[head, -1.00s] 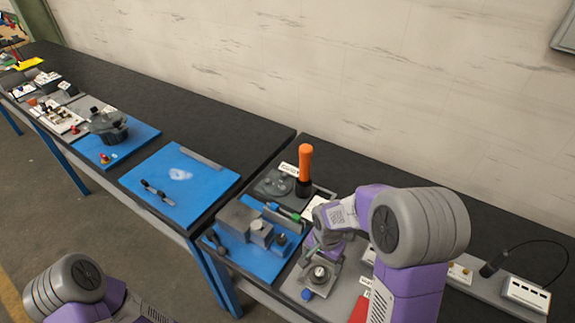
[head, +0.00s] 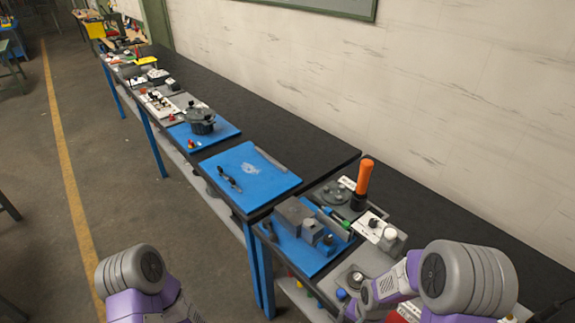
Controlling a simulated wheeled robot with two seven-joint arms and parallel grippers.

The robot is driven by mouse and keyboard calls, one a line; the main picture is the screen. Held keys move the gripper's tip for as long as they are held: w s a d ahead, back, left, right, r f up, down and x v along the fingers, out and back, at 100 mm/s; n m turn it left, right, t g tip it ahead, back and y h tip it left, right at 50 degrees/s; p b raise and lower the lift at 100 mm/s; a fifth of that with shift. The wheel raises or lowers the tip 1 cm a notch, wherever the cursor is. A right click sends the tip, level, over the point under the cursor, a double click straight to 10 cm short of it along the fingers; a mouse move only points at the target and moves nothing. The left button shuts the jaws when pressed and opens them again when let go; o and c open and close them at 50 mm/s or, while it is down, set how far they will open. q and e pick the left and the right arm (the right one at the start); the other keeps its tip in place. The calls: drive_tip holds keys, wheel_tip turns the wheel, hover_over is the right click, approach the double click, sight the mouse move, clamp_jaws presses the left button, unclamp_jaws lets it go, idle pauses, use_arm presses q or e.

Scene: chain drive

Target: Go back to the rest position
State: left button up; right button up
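My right arm comes in at the lower right, its purple and grey links over the front edge of the near table. My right gripper is mostly hidden behind its own arm near the grey round fixture (head: 356,278), and its fingers do not show clearly. My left arm stands at the lower left, over the floor beside the tables. Its gripper is below the picture edge. The chain drive board (head: 334,194) with dark round discs lies on the near table, next to an upright orange-handled tool (head: 364,178).
A blue mat (head: 265,187) with a dark tool (head: 229,178) lies on the middle table. A grey vise-like block (head: 293,215) sits on a nearer blue mat. A dark pot-like device (head: 201,121) stands farther back. The floor left of the tables is open.

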use_arm(q)
wheel_tip(320, 180, down, 6)
drive_tip(key=b, duration=0.6)
drive_tip(key=shift+s, duration=0.4)
use_arm(e)
drive_tip(key=s+a+f+n+y, duration=0.1)
drive_tip(key=s+a+f, duration=0.3)
drive_tip(key=f, duration=0.4)
drive_tip(key=s+a+f+n+y, duration=0.2)
drive_tip(key=s+a+f, duration=0.3)
drive_tip(key=f, duration=0.3)
drive_tip(key=shift+s+a+f+n+t, duration=0.2)
drive_tip(key=shift+s+f+n+t, duration=0.15)
drive_tip(key=shift+n, duration=0.35)
